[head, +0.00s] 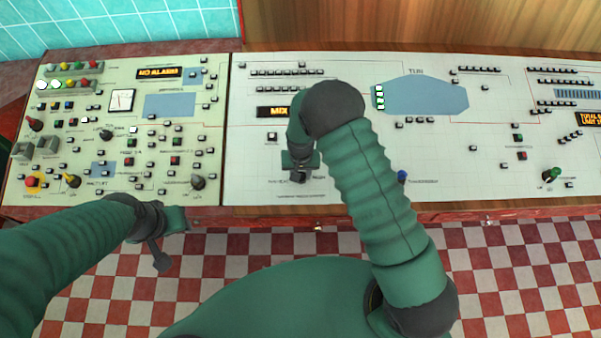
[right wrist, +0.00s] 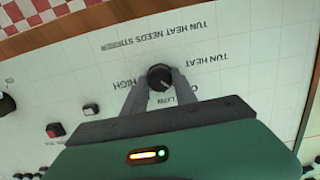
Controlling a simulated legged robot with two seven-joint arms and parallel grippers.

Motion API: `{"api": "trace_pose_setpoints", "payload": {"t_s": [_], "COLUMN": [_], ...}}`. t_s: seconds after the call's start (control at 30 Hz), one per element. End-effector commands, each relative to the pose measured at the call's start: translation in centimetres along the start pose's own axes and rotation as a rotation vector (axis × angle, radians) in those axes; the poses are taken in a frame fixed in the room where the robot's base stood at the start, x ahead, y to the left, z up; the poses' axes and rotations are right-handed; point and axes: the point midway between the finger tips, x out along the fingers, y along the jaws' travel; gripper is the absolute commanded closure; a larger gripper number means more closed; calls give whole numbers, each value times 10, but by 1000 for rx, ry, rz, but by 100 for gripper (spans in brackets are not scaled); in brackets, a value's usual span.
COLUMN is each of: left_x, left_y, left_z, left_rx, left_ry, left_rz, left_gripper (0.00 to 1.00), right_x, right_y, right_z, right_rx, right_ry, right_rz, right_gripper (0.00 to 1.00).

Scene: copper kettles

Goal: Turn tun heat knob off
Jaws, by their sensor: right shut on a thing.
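The tun heat knob (right wrist: 160,77) is black and round with a light pointer mark, and stands on the pale panel. In the right wrist view its printed labels are upside down. "HIGH" is to its left, "LOW" just below right, and another label is mostly hidden by a finger. The pointer mark seems to lean toward the lower right. My right gripper (right wrist: 157,84) is shut on the knob, one finger on each side. In the head view the right gripper (head: 300,175) hides most of the knob. My left gripper (head: 168,240) hangs off the panel's front edge, its jaw state unclear.
The control panel (head: 330,187) spans the view, with several buttons and other knobs. A blue knob (head: 402,176) is right of my right forearm. Checkered floor (head: 510,260) lies in front.

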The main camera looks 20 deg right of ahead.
Motion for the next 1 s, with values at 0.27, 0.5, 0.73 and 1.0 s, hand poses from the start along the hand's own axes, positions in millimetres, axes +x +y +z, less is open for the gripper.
{"api": "trace_pose_setpoints", "payload": {"t_s": [0.27, 0.5, 0.73, 1.0], "left_x": [0, 0, 6, 17], "left_y": [0, 0, 0, 0], "left_z": [0, 0, 1, 4], "left_rx": [0, 0, 0, 0], "left_ry": [0, 0, 0, 0], "left_rz": [0, 0, 0, 0], "left_gripper": [64, 64, 64, 64], "right_x": [-2, -1, -30, -109], "right_y": [-1, -1, -1, -2], "right_z": [-4, -2, -3, -3], "right_rx": [1, 1, 1, 1], "right_ry": [11, 6, 9, 11], "right_rz": [-3, -2, -4, -5], "right_gripper": [45, 45, 45, 45]}}
